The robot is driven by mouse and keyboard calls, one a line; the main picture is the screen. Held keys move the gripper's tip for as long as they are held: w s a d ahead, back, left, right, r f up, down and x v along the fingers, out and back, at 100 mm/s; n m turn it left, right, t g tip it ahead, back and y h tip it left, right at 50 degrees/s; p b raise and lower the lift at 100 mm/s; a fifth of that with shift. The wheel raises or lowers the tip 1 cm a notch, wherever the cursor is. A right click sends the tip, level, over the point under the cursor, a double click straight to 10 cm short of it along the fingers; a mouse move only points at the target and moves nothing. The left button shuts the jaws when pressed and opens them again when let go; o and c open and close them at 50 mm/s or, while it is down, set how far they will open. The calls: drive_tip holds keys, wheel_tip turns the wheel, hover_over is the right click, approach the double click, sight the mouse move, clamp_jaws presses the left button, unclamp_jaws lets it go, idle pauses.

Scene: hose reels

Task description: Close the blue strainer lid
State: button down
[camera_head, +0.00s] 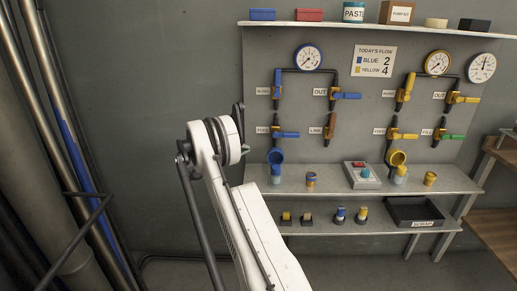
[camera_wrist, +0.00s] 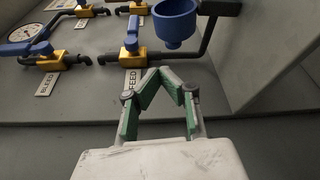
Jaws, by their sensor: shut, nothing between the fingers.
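The blue strainer (camera_head: 276,157) is on the left side of the panel in the head view, below the blue-handled FEED valve. It shows in the wrist view as a blue rounded bowl (camera_wrist: 174,24) with a short stub, joined to dark pipe. Its lid cannot be told apart clearly, so whether it stands open is unclear. My gripper (camera_wrist: 159,72) is shut and empty, its green-padded fingertips together. In the wrist view the tips lie just below and left of the bowl, apart from it in the picture.
A yellow strainer (camera_head: 396,158) sits to the right. A shelf (camera_head: 325,182) below carries a button box (camera_head: 361,175) and small cups. Valves, pipes and a gauge (camera_head: 308,57) fill the panel above. In the wrist view, the FEED valve (camera_wrist: 130,50) is left of the bowl.

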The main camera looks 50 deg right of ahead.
sight(275, 155)
drive_tip(key=x, duration=0.9)
drive_tip(key=shift+s+d+b, duration=0.2)
drive_tip(key=shift+d+b, duration=0.05)
drive_tip(key=shift+b, duration=0.05)
drive_tip(key=shift+s, duration=0.2)
